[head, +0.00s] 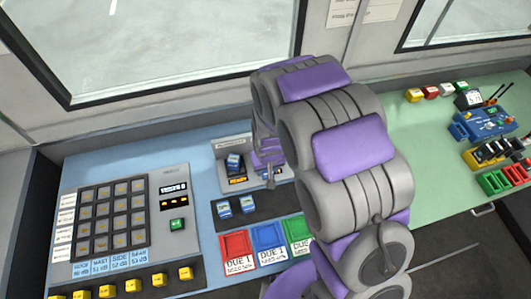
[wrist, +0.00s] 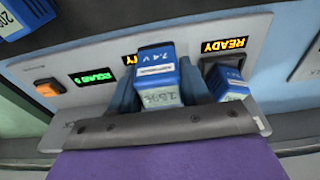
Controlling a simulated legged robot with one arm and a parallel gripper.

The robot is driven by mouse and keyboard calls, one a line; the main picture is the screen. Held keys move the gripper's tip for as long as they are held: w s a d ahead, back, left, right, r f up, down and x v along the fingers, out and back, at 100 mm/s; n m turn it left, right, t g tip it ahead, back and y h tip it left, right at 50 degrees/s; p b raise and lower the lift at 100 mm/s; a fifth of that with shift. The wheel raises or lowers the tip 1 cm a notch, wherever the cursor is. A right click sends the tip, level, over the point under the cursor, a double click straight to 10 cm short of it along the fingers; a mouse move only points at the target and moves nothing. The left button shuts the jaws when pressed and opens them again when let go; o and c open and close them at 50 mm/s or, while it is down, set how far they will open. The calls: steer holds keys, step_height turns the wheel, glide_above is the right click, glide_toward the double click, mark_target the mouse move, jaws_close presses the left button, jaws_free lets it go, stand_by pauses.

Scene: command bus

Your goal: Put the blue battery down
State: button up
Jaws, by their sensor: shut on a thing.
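The held battery is in front of the grey charger panel (wrist: 92,55), over the place beside the right-hand slot. Whether it touches the panel or sits in a slot is hidden. A second blue battery (wrist: 229,83) stands tilted in the slot under the lit READY sign. In the head view the charger (head: 221,182) shows one battery (head: 233,162) at its left; my arm covers much of its right side and the held battery.
Two blue batteries (head: 235,206) lie on a dark strip before the charger. Red (head: 238,245), blue (head: 268,237) and green (head: 297,229) trays lie nearer. A keypad panel (head: 115,215) is left. Coloured devices (head: 485,125) stand on the green desk at right.

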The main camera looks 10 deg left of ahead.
steer(key=w, duration=0.4)
steer(key=w+b, duration=0.1)
steer(key=w, duration=0.1)
steer(key=shift+w+d+f, duration=0.1)
steer(key=shift+w+d, duration=0.1)
steer(key=shift+d, duration=0.15)
steer(key=shift+w+a+f, duration=0.1)
steer(key=shift+w+a, duration=0.2)
steer(key=shift+w, duration=0.3)
steer(key=shift+w+a+f, duration=0.1)
steer(key=shift+w+a, duration=0.25)
steer(key=shift+a, duration=0.3)
step_height(320, 180, down, 3)
steer(key=shift+f+b, duration=0.2)
steer(key=shift+b, duration=0.55)
steer(key=shift+d+f, duration=0.1)
steer(key=shift+d, duration=0.45)
steer(key=shift+s+a+f, duration=0.1)
steer(key=shift+a+f, duration=0.05)
steer(key=shift+a, duration=0.05)
steer(key=o, duration=1.2)
steer(key=shift+s+f, duration=0.1)
steer(key=shift+s, duration=0.05)
steer(key=shift+c, duration=0.2)
